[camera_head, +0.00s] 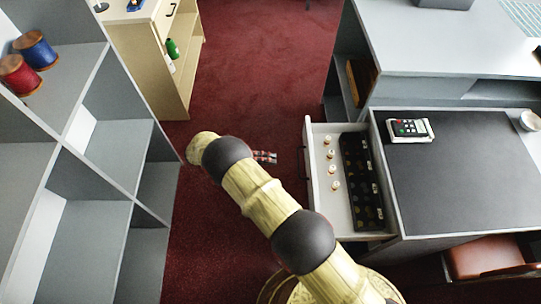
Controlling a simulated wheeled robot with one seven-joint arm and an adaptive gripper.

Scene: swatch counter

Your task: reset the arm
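My arm (262,199), pale yellow with dark joints, reaches up and left from the bottom middle of the head view. It is bent over the red floor between the shelf and the counter. Its visible far end is a pale rounded link beside the shelf's right edge.
A grey shelf (97,62) with red (20,77) and blue (38,52) spools stands left. At right, an open drawer (318,197) juts from the counter (450,170).

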